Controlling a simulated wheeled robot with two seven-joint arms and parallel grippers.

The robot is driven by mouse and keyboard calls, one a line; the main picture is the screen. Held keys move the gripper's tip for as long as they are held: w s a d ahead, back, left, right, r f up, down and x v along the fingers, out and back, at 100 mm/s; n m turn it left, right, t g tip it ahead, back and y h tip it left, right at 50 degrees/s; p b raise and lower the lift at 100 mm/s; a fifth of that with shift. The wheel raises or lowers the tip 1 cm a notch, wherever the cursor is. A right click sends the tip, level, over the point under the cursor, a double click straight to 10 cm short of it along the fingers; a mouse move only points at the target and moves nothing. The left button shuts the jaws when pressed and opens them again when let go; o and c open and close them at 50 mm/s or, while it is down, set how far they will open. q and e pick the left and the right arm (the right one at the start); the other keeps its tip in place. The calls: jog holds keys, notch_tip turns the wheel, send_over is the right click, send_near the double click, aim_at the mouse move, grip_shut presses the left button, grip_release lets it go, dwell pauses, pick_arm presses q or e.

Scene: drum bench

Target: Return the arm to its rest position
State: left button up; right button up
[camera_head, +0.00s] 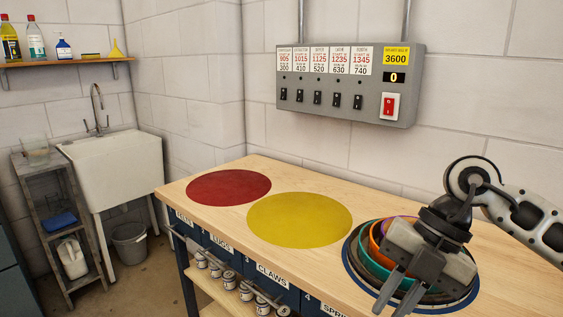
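My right arm comes in from the right edge. Its gripper (396,297) points down and toward the front, in front of a stack of nested bowls. The two fingers stand apart with nothing seen between them. The bowls, a teal one (366,264), an orange one (376,238) and a purple one, sit on a dark blue disc (352,267) at the bench's right part. The gripper and wrist hide much of the stack, and I cannot tell whether they touch it. My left arm and gripper are not in view.
The wooden bench (259,168) has a bare red disc (229,187) and a bare yellow disc (299,220). A grey switch panel (349,107) with a red switch (390,105) hangs on the wall above. A sink (116,163) stands at left.

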jog(key=s+a+r+n+g+y, duration=0.1)
jog(key=s+a+y, duration=0.2)
jog(key=a+y, duration=0.35)
jog(key=s+a+r+g+y, duration=0.1)
jog(key=s+a+y, duration=0.1)
jog(key=a+y, duration=0.45)
jog(key=w+d+f+m+t+h, duration=0.35)
jog(key=f+m+t, duration=0.25)
jog(key=m+t, duration=0.55)
jog(key=w+d+f+m+t+h, duration=0.3)
jog(key=f+m+t+h, duration=0.2)
jog(key=m+t, duration=0.6)
jog(key=s+d+f+m+g+h, duration=0.2)
jog(key=s+f, duration=0.4)
jog(key=f, duration=0.3)
jog(key=s+d+f+m+g+h, duration=0.3)
jog(key=s+f+g, duration=0.3)
jog(key=f, duration=0.3)
jog(key=shift+d+f+m+h, duration=0.2)
jog(key=shift+f+m+h, duration=0.15)
jog(key=shift+m+h, duration=0.3)
